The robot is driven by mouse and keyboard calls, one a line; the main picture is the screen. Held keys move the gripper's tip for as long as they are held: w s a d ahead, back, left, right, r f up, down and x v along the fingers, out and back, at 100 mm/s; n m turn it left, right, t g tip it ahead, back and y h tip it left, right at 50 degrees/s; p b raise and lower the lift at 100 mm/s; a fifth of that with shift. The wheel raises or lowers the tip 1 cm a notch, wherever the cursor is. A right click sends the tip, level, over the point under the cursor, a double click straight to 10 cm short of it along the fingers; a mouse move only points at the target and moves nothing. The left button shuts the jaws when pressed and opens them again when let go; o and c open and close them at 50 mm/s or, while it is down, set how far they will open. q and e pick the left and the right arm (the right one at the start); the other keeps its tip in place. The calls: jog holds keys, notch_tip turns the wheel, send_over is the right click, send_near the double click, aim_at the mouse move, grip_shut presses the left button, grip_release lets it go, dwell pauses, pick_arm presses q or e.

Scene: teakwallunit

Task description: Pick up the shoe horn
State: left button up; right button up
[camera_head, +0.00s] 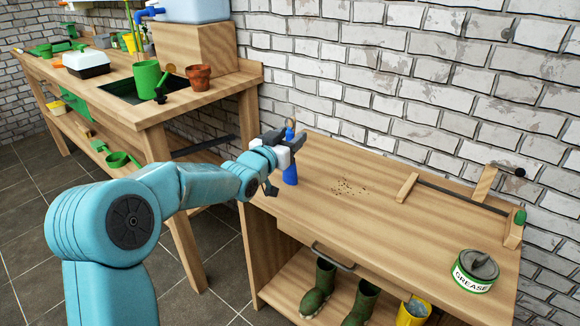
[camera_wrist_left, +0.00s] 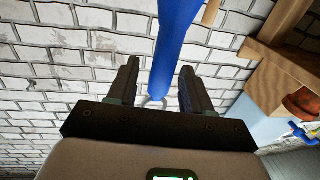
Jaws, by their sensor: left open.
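The blue shoe horn (camera_head: 290,174) stands roughly upright at the left end of the wooden bench, near the brick wall. In the left wrist view the shoe horn (camera_wrist_left: 176,40) runs between the two fingers, with a pale ring at its near end. My left gripper (camera_head: 282,138) is at the upper part of the shoe horn and hides some of it. In the wrist view the left gripper (camera_wrist_left: 159,68) is open, with a finger on either side of the shoe horn and gaps visible. My right gripper is not in view.
The bench top (camera_head: 330,215) is mostly clear, with some dark crumbs. A grease tin (camera_head: 476,272) stands at its right. Green boots (camera_head: 318,290) are on the shelf below. A potting table with a terracotta pot (camera_head: 199,77) and green can (camera_head: 147,80) stands left.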

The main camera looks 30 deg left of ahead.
pick_arm(q)
jog(key=shift+w+r, duration=0.1)
grip_shut()
